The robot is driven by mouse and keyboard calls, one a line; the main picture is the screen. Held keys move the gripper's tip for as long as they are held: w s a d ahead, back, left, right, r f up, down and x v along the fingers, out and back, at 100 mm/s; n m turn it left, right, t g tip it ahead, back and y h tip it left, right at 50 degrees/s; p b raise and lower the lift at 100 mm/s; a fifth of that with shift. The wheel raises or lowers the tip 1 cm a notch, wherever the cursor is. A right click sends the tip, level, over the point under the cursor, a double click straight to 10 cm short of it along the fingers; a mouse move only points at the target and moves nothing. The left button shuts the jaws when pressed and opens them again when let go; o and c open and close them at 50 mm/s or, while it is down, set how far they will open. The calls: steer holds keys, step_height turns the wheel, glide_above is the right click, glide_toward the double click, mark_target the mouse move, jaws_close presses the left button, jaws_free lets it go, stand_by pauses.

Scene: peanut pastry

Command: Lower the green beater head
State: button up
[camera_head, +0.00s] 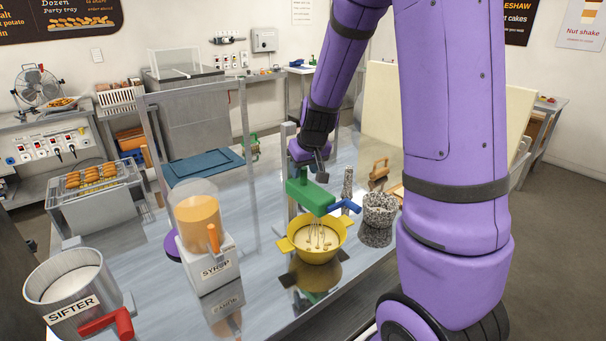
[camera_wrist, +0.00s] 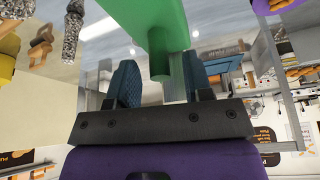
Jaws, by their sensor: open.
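The green beater head (camera_head: 310,195) is on its stand at the middle of the metal table, with a blue handle (camera_head: 346,207) at its right side. Its wire whisk (camera_head: 320,236) shows over the yellow bowl (camera_head: 301,238), which holds a pale mixture. I cannot tell how deep the whisk reaches. My gripper (camera_head: 318,172) is just above the beater head, pointing down.
A syrup dispenser (camera_head: 210,268) stands left of the bowl, and a sifter (camera_head: 70,282) is at the front left. A speckled stone pot (camera_head: 379,213) and a wooden-handled tool (camera_head: 378,172) are to the right. A clear panel frame (camera_head: 249,170) stands behind the dispenser.

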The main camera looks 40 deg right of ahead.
steer(key=v, duration=0.8)
steer(key=shift+a, duration=0.15)
steer(key=s+a+r, duration=0.3)
steer(key=s+a, duration=0.1)
steer(key=s, duration=0.3)
steer(key=s+a+r+n, duration=0.1)
steer(key=s+a+r, duration=0.3)
steer(key=s, duration=0.4)
steer(key=s+a+r, duration=0.4)
steer(key=s, duration=0.4)
steer(key=shift+n+t+y, duration=0.3)
steer(key=shift+n+t, duration=0.1)
